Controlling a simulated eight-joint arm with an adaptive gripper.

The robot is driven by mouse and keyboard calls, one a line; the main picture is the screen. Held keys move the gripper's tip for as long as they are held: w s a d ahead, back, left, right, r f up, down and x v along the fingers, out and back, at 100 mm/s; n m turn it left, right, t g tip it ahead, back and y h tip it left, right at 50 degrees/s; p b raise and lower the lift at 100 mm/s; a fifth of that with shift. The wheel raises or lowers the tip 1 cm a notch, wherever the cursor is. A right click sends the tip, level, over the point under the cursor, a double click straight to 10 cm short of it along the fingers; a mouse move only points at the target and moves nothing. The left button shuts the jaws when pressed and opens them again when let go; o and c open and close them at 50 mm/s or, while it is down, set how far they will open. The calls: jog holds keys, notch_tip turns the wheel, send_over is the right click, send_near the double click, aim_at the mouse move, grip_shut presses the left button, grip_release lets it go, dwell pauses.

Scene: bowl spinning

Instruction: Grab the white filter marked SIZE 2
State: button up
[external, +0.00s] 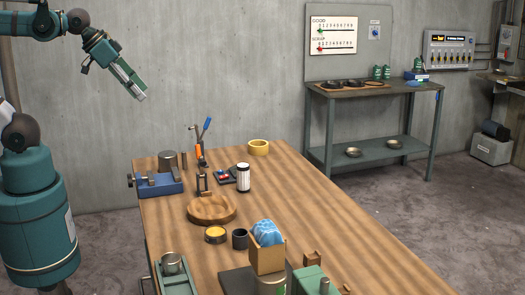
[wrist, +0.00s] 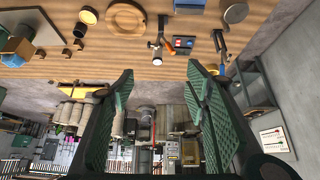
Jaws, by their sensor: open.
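A white cylinder with dark ends (external: 243,177) stands upright on the wooden table and may be the filter. No SIZE 2 mark is readable on it. In the wrist view a small white and dark cylinder (wrist: 157,53) shows near the table edge, just beyond my fingertips. My gripper (external: 139,93) is raised high at the upper left of the external view, well away from the table objects. In the wrist view my gripper (wrist: 160,74) has its two green fingers spread wide with nothing between them.
A round wooden dish (external: 211,208), a blue vise (external: 158,184), a yellow tape roll (external: 259,147) and a cardboard box with blue material (external: 267,254) stand on the table (external: 330,235). Upright tools (external: 201,150) rise behind the dish. The table's right side has clear room.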

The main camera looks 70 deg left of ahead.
jog(key=w+r+n+g, duration=0.2)
jog(key=w+r+n, duration=0.35)
jog(key=w, duration=0.45)
jog(key=n+g, duration=0.5)
jog(key=n, duration=0.9)
send_over(242, 165)
notch_tip(242, 165, down, 5)
jog(key=shift+n, duration=0.25)
notch_tip(242, 165, down, 31)
jog(key=shift+d+r, duration=0.1)
jog(key=shift+f, duration=1.35)
